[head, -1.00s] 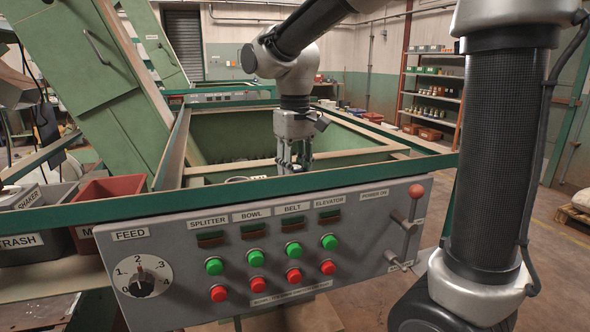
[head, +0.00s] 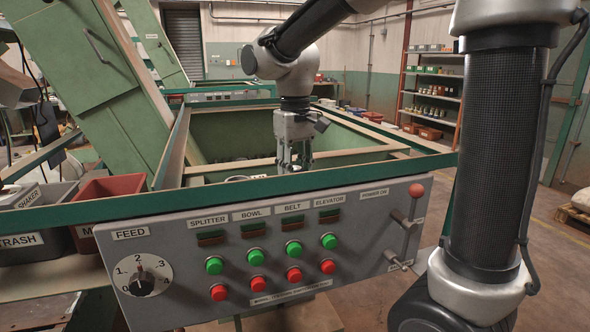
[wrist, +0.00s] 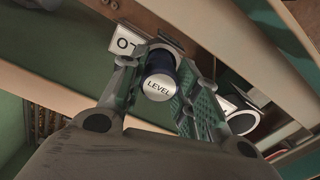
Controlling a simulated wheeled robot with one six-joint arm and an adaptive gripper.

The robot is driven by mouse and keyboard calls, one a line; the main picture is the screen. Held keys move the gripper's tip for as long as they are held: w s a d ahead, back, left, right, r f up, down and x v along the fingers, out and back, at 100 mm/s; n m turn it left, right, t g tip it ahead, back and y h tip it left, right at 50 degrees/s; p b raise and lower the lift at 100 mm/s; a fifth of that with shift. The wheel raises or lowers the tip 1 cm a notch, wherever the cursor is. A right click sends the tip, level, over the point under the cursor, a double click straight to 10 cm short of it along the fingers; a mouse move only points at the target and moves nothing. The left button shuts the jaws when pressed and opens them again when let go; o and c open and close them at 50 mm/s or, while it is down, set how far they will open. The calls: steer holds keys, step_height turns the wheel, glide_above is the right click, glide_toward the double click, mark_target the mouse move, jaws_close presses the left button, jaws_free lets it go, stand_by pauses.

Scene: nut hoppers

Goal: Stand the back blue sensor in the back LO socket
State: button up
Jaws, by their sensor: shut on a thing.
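In the wrist view, my gripper (wrist: 158,72) is shut on a blue sensor (wrist: 158,86) with a silver end marked LEVEL. The sensor's dark blue body runs away from the camera between the fingers. A white LO label (wrist: 126,44), upside down in this view, is beside its far end.
The hopper's green front rail (head: 250,187) and tan crossbar (head: 235,164) are close to my gripper. The control panel (head: 270,250) stands in front.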

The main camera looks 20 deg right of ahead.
steer(key=shift+f, duration=0.4)
steer(key=o, duration=0.8)
steer(key=shift+r, duration=5.5)
